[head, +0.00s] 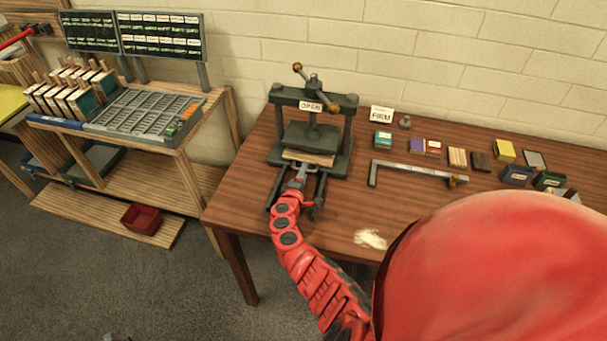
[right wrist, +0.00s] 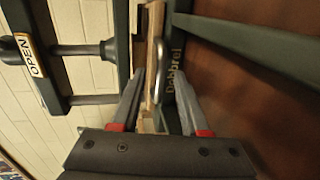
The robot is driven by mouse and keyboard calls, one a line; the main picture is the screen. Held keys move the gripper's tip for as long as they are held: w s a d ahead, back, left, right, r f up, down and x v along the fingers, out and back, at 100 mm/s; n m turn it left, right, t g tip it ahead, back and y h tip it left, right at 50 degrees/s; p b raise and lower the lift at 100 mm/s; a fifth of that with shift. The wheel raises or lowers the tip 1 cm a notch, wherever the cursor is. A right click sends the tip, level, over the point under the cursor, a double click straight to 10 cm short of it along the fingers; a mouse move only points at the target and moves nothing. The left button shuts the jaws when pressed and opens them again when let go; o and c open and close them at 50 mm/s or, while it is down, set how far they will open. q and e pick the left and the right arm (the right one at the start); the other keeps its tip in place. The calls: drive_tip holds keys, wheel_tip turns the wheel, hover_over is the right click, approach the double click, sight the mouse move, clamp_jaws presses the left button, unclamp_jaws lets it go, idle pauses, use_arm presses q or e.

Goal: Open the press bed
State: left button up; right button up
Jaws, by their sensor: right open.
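The press (head: 350,118) stands on the wooden table against the wall, with a sign reading OPEN (head: 311,106) on its crossbeam. The press bed (head: 308,158) is a pale wooden board low at the front of the press, between dark rails. In the right wrist view a metal loop handle (right wrist: 160,68) stands out from the bed's edge. My right gripper (head: 300,174) is at the front of the bed. Its fingers (right wrist: 160,88) are open, one on each side of the handle; I cannot tell whether they touch it. My left gripper is not in view.
A metal bar tool (head: 415,172) lies right of the press, beside small boxes and blocks. White powder (head: 370,239) lies near the table's front edge. A type rack (head: 150,110) stands left, with a red bin (head: 142,218) on its low shelf.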

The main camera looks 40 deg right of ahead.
clamp_jaws()
idle(1.4)
